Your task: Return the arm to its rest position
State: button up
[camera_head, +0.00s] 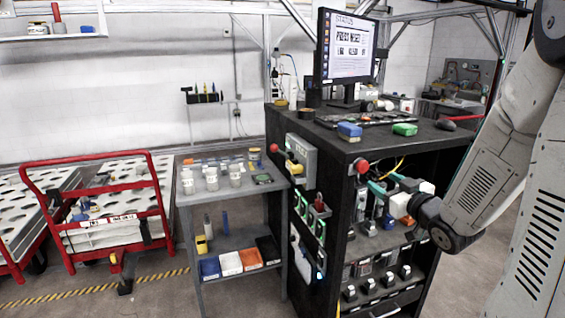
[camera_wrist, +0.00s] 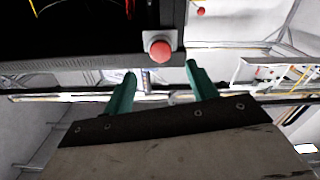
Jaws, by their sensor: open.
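My arm comes in from the right in the head view. My gripper (camera_head: 378,182) is in front of the open shelf side of the black workstation (camera_head: 338,225), close to its upper front corner. In the wrist view the two green fingers of my gripper (camera_wrist: 160,88) stand apart with nothing held between them. A red button (camera_wrist: 160,50) on a light base shows just beyond the fingertips in the wrist view. The head view shows a red button (camera_head: 361,166) at the workstation corner, left of the fingers. I cannot tell whether a finger touches it.
A monitor (camera_head: 346,45), a blue block (camera_head: 349,130) and a green block (camera_head: 405,129) stand on the workstation top. A grey side table (camera_head: 217,190) with jars and bins stands left of it. A red-framed cart (camera_head: 100,215) is farther left. Open floor lies in front.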

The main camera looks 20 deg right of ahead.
jog(key=s+d+f+m+g+h, duration=0.35)
jog(key=d+f+g, duration=0.2)
jog(key=f, duration=0.35)
jog(key=s+a+m+g+h, duration=0.1)
jog(key=s+a+g, duration=0.1)
jog(key=s+g, duration=0.4)
jog(key=s+a+r+g+y, duration=0.1)
jog(key=s+a+r, duration=0.2)
jog(key=s+a, duration=0.3)
jog(key=s+a+r+n+g+y, duration=0.1)
jog(key=s+a+r, duration=0.3)
jog(key=a, duration=0.5)
jog(key=s+a+r+n+g+y, duration=0.1)
jog(key=s+a+r+g+y, duration=0.1)
jog(key=s+a, duration=0.6)
jog(key=shift+r+g, duration=0.55)
jog(key=shift+r, duration=0.3)
